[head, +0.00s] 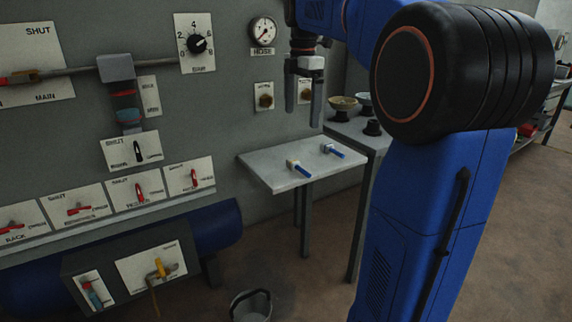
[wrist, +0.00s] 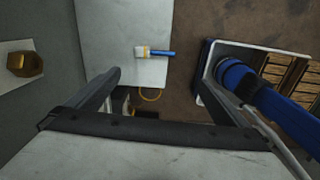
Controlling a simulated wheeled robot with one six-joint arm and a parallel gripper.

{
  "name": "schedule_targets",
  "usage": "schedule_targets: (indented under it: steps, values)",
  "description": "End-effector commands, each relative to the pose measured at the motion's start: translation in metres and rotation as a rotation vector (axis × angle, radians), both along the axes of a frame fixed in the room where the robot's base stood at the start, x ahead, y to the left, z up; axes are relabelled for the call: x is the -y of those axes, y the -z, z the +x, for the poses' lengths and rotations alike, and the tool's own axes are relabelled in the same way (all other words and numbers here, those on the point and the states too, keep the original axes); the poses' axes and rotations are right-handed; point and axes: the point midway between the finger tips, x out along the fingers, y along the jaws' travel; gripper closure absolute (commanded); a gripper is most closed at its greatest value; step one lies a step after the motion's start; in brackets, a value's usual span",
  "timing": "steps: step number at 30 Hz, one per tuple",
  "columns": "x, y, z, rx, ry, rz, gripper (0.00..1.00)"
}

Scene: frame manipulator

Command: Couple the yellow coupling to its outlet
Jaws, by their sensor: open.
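Two short couplings with blue ends lie on the pale wall shelf. The nearer coupling (head: 298,168) has a cream-yellow end and is likely the yellow one; the farther coupling (head: 333,150) looks whiter. One coupling (wrist: 155,52) shows in the wrist view, beyond the fingertips; I cannot tell which of the two it is. Two brass outlets sit on white wall plates: a left outlet (head: 264,97) and a right outlet (head: 304,90), partly hidden by my gripper. One brass outlet (wrist: 25,64) shows in the wrist view. My gripper (head: 303,112) is open and empty, pointing down above the shelf.
The pale shelf (head: 262,163) has bare room around the couplings. A side table (head: 352,133) with bowls and dark fittings stands behind it. A bucket (head: 251,306) stands on the floor. Valve panels and a hose gauge (head: 263,32) cover the wall at left.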

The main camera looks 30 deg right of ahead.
Motion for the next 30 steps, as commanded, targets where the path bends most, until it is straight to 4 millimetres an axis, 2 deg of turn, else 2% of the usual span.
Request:
schedule_targets:
  steps: [6,18,23,30]
  values:
    - [0.01,-0.004,0.011,-0.017,-0.067,0.005,0.0]
    - [0.01,-0.002,0.011,-0.018,-0.072,0.004,0.0]
    - [0.01,0.018,0.01,-0.02,-0.071,0.006,0.0]
    - [0.01,0.06,0.01,-0.019,-0.071,0.006,0.0]
